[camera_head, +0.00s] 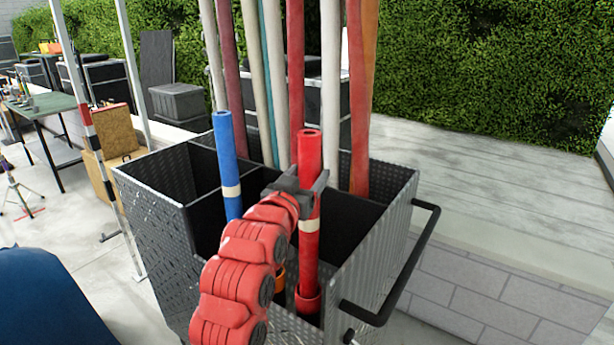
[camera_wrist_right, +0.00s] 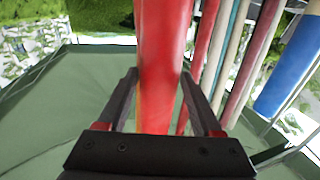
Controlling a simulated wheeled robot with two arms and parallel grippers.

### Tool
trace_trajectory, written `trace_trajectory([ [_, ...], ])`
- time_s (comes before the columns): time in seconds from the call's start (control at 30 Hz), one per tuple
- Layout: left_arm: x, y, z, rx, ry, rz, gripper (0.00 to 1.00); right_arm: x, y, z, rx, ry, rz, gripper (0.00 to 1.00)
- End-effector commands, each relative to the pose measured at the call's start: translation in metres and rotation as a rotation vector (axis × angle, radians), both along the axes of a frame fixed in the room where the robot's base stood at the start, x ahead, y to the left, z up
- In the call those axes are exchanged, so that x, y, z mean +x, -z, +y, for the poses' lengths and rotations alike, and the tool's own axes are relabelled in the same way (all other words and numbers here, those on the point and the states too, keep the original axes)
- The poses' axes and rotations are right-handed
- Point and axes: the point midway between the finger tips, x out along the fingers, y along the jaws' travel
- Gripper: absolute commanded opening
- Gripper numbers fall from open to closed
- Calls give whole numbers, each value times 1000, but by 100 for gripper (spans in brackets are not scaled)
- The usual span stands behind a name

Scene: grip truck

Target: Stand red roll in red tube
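The red roll (camera_head: 308,255) with a cream band stands upright in the front part of the metal cart. Its lower end meets the mouth of the short red tube (camera_head: 308,303) and appears to be inside its rim; how deep is hidden. My right gripper (camera_head: 305,181) is shut on the upper part of the red roll, below its open top end. In the right wrist view the roll (camera_wrist_right: 163,60) runs between the two fingers (camera_wrist_right: 160,78), which lie against its sides. My left gripper is not in view.
A blue roll (camera_head: 226,160) stands left of my right arm. An orange tube (camera_head: 279,277) is partly hidden behind the arm. Several tall rolls fill the cart's back compartment. The cart (camera_head: 160,235) has a black handle (camera_head: 418,262) at its right.

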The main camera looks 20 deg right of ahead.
Motion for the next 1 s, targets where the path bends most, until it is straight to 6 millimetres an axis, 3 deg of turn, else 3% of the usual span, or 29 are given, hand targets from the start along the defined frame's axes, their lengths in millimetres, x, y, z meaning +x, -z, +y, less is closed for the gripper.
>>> trace_trajectory([
  [0.03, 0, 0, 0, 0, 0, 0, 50, 0, 0, 0, 0, 0, 0, 78],
  [0.1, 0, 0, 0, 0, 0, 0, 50, 0, 0, 0, 0, 0, 0, 90],
  [0.53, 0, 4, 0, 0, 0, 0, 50, -7, 1, 7, 2, -3, -1, 90],
  [1.0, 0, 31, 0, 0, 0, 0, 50, -87, 1, 68, 1, -5, -4, 90],
])
